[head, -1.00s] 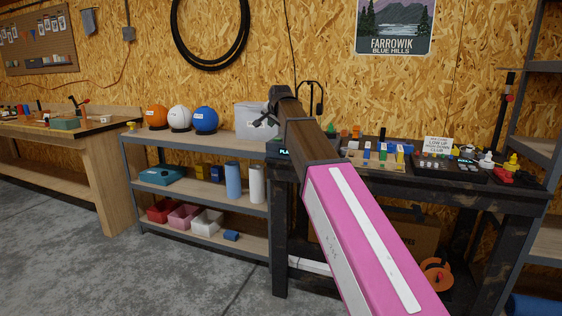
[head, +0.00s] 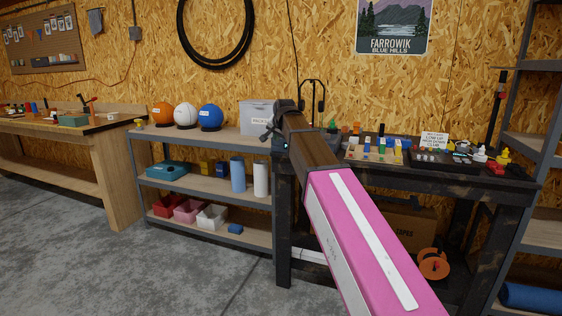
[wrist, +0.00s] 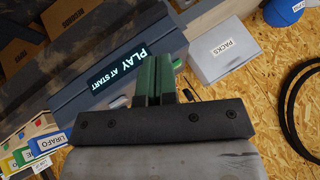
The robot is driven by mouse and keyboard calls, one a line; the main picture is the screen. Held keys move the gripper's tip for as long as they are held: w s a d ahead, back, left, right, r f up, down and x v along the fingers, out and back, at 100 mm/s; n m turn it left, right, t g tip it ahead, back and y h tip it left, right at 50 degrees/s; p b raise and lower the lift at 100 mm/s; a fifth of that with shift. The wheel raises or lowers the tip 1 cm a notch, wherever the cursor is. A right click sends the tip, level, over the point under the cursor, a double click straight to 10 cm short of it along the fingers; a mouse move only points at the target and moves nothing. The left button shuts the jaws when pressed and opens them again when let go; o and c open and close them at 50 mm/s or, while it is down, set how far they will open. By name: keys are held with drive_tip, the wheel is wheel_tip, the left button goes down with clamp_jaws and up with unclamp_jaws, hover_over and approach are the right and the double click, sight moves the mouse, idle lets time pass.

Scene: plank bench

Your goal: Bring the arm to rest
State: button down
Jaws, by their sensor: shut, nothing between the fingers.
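My arm reaches from the lower right of the head view toward the dark workbench (head: 464,187). My gripper (head: 268,132) is at its far end, small and partly hidden by the wrist, in front of the PACKS box. In the wrist view my gripper (wrist: 157,82) shows two green fingers close together, shut and empty. Beyond the fingers is a dark panel with a lit display (wrist: 120,66) reading PLAY AT START. The grey PACKS box (wrist: 222,52) is right of the fingers. I see no contact with either.
The metal shelf (head: 205,192) left of the workbench holds balls, bins and rolls. The workbench carries a block tray (head: 373,157), a small white sign (head: 434,141) and several small items. An orange spool (head: 433,264) is below. The concrete floor (head: 150,270) at the front left is clear.

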drive_tip(key=s+d+f+n+g, duration=0.1)
drive_tip(key=s+d+f, duration=0.2)
drive_tip(key=f, duration=0.4)
drive_tip(key=s+d+f+g, duration=0.1)
drive_tip(key=s+d+f, duration=0.15)
drive_tip(key=f, duration=0.45)
drive_tip(key=s+d+f+n+g, duration=0.1)
drive_tip(key=s+d+f+g, duration=0.1)
drive_tip(key=s+d+f, duration=0.3)
drive_tip(key=s+d+f+n+g+h, duration=0.1)
drive_tip(key=s+d+f, duration=0.4)
drive_tip(key=s+f, duration=0.8)
drive_tip(key=s+d+f+n+g+h, duration=0.1)
drive_tip(key=s+d+f+n+g, duration=0.1)
drive_tip(key=s+d+f, duration=0.3)
drive_tip(key=s+f+g, duration=0.1)
drive_tip(key=s+f, duration=0.3)
drive_tip(key=f, duration=0.3)
drive_tip(key=shift+s, duration=0.1)
